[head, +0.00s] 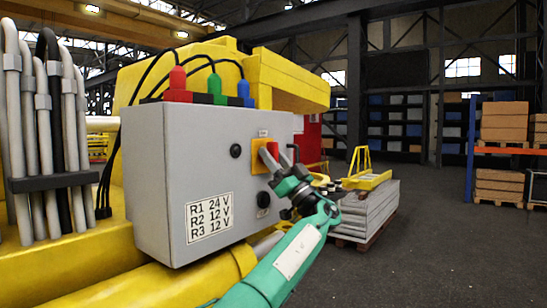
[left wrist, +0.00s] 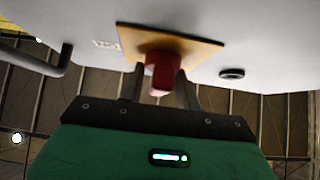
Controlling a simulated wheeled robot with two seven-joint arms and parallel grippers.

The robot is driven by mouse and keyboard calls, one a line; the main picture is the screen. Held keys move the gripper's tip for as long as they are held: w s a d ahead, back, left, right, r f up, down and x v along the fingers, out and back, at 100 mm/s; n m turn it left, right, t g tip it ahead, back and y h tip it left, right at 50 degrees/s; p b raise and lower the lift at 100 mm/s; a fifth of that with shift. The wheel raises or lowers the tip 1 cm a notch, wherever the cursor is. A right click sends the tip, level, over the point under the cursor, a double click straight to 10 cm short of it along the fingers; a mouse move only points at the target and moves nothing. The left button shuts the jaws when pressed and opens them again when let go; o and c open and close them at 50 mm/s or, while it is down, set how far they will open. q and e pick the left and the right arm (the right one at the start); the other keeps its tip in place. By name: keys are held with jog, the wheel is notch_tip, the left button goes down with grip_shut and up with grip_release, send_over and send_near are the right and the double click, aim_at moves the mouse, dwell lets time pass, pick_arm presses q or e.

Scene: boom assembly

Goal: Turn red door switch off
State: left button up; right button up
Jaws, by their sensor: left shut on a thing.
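The red door switch (head: 272,148) sits on a yellow-orange plate (head: 257,164) on the right face of the grey control box (head: 146,140). My left gripper (head: 276,156) reaches up to it from the lower right and is shut on the switch. In the left wrist view the red knob (left wrist: 161,68) stands out from its plate (left wrist: 200,48), with a dark finger of my left gripper (left wrist: 160,88) on each side. The fingers partly hide the knob in the head view, and its exact turn angle is hard to tell. My right gripper is not in view.
Black round knobs (head: 235,151) are on the box. Red, green and blue plugs (head: 214,84) with cables stand on top. Grey hoses (head: 27,140) are at the left. A stacked pallet (head: 370,212) stands behind my left arm. Open floor lies to the right.

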pick_arm(q)
jog(key=shift+f, duration=0.1)
jog(key=o, duration=0.6)
jog(key=shift+w, duration=0.1)
jog(key=shift+o, duration=0.2)
jog(key=shift+d+f, duration=0.1)
jog(key=shift+f, duration=0.05)
jog(key=b+v, duration=0.3)
jog(key=v, duration=1)
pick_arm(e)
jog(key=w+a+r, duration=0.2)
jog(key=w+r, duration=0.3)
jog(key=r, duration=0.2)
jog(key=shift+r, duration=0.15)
pick_arm(q)
jog(key=shift+f, duration=0.25)
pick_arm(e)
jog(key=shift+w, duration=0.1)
